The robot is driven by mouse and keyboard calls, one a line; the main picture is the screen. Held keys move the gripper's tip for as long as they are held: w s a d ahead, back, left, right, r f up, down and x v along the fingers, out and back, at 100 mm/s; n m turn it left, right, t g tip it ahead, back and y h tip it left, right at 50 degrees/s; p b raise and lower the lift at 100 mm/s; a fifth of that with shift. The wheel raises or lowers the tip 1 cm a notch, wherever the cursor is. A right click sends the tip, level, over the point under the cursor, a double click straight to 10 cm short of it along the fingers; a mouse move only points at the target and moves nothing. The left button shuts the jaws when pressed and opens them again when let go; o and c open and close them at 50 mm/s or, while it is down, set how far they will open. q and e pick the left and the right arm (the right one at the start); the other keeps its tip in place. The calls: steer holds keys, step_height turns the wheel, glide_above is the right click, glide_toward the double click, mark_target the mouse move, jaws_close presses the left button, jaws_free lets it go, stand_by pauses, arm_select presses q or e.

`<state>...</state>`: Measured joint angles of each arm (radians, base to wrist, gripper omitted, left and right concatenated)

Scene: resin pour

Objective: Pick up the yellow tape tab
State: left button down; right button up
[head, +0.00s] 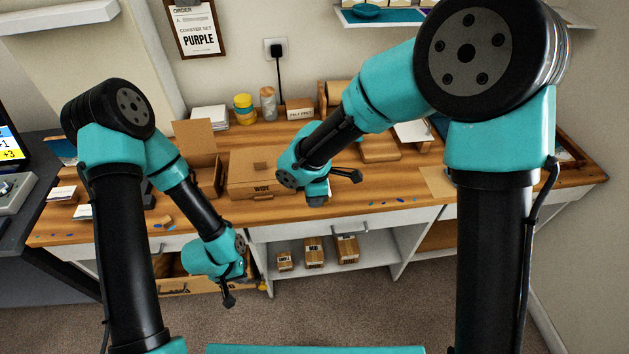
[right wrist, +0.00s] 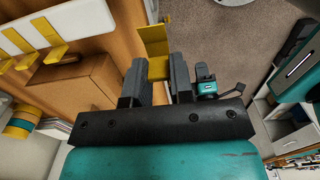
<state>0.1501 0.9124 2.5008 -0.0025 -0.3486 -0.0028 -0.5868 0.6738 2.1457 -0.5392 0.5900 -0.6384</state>
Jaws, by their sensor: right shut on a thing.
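In the right wrist view, the yellow tape tab (right wrist: 154,42) is a bent yellow piece. Its lower part sits between the two fingers of my right gripper (right wrist: 158,72), which is shut on it. The upper part sticks out past the fingertips. In the head view, my right gripper (head: 317,198) hangs over the front part of the bench, and I cannot make out the tab there. My left gripper (head: 228,298) is low in front of the bench, and I cannot tell whether its jaws are open.
A white strip (right wrist: 24,30) with several yellow tabs shows in the right wrist view. A brown carton (head: 250,185) marked WIDE lies on the bench beside my right gripper. Small blue bits (head: 371,204) lie near the front edge. Small boxes (head: 313,250) stand on the shelf below.

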steer(key=s, duration=0.7)
steer(key=shift+s+r, duration=0.35)
steer(key=shift+s, duration=0.05)
steer(key=shift+w, duration=0.1)
